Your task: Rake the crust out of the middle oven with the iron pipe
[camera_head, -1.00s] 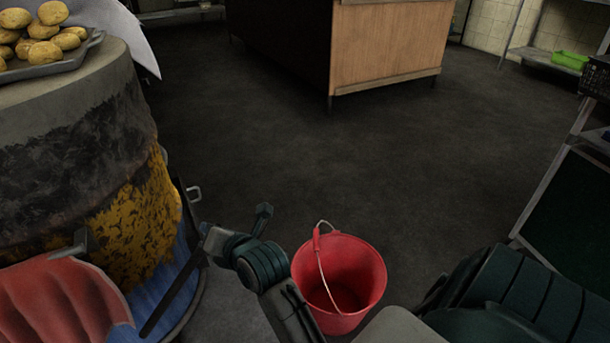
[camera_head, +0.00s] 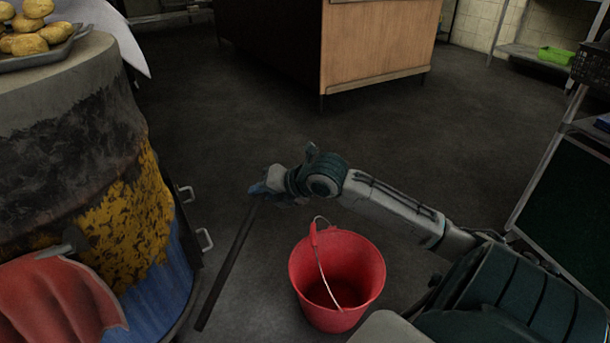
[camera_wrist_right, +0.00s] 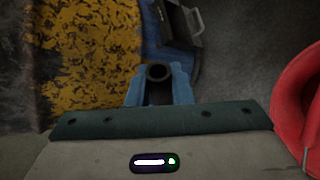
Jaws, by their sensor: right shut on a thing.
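My right gripper (camera_head: 262,190) is shut on the dark iron pipe (camera_head: 227,262). The pipe slants down and left from the fingers, its low end near the foot of the barrel oven (camera_head: 125,225). In the right wrist view, the blue fingers (camera_wrist_right: 158,88) close around the pipe, whose hollow round end (camera_wrist_right: 159,72) faces the camera. I cannot tell whether this is the middle oven. The crust and my left gripper are not in view.
A red bucket (camera_head: 337,285) stands on the floor just right of the pipe. A red cloth (camera_head: 58,300) is at the barrel's front. A tray of potatoes (camera_head: 50,60) sits on top. The floor (camera_head: 250,110) beyond is open up to a wooden counter (camera_head: 375,50).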

